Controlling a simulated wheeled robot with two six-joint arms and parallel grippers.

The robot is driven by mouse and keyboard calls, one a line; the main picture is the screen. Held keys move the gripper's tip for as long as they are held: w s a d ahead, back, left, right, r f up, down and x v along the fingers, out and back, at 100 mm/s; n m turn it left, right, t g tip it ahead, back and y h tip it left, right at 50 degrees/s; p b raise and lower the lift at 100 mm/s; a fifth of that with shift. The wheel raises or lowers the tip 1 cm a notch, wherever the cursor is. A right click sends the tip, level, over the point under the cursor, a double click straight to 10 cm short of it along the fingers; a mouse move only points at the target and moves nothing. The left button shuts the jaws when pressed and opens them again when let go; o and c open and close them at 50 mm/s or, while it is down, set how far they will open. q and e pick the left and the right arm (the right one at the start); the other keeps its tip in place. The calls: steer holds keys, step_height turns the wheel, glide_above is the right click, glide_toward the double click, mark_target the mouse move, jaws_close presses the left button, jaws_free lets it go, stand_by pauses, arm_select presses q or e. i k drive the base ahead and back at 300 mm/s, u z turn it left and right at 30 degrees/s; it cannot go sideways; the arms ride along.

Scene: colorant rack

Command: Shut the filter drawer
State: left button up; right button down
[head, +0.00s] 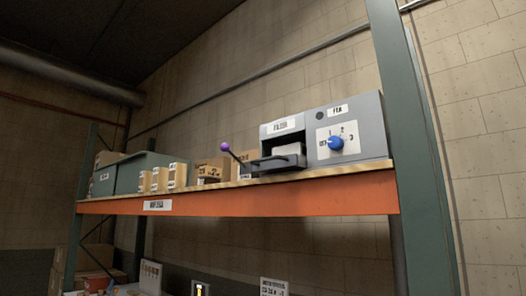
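The filter drawer (283,163) is the dark tray low in the left part of a grey unit (371,122) on the shelf. It sticks out of its opening toward the front and stands open. A pale block (287,149) shows inside it. A label (281,127), seemingly reading FILTER, is above the opening. Neither of my grippers is in view.
A blue knob (336,142) is on the unit's right part. A purple ball (225,147) on a dark rod stands left of the drawer. Small boxes (213,170) line the orange-edged shelf (240,199). A green rack post (398,110) rises at right.

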mark_target(275, 163)
steer(key=u, duration=0.95)
steer(key=i, duration=0.5)
steer(key=z, duration=0.05)
